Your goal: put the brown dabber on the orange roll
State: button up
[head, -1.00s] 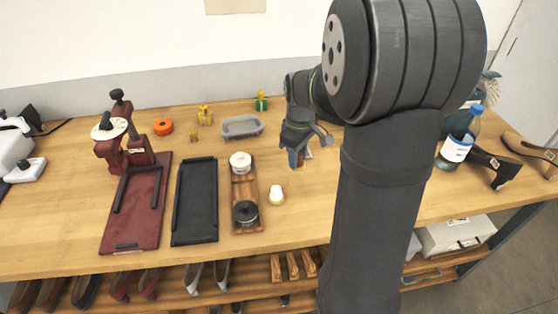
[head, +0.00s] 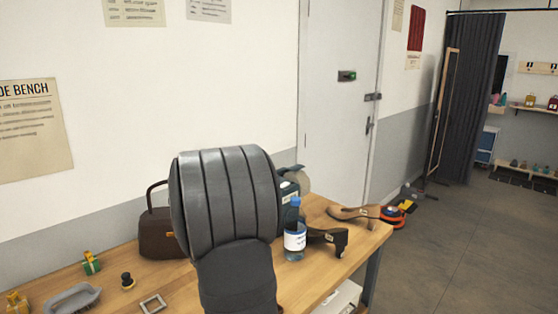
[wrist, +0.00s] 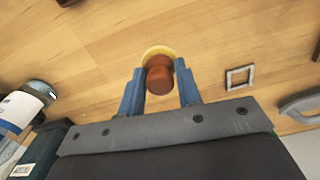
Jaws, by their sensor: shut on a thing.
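In the wrist view my gripper (wrist: 160,68) is shut on the brown dabber (wrist: 159,77), its two blue fingers on either side of the reddish-brown knob. A pale yellow rim of the dabber shows beyond the knob, with wooden bench top behind it. I cannot tell how high the dabber is above the bench. In the head view my arm hides the gripper and dabber. The orange roll is in neither current view.
A wooden brush (head: 352,212) lies near the right end.

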jog(key=w+d+f+m, duration=0.1)
jog(key=w+d+m, duration=0.3)
jog(key=d, duration=0.4)
jog(key=w+d+f+m, duration=0.1)
jog(key=w+d+m, duration=0.3)
jog(key=d+m, duration=0.3)
jog(key=shift+w+d+f, duration=0.35)
jog(key=shift+d+f, duration=0.05)
jog(key=shift+d, duration=0.85)
jog(key=shift+a, duration=0.1)
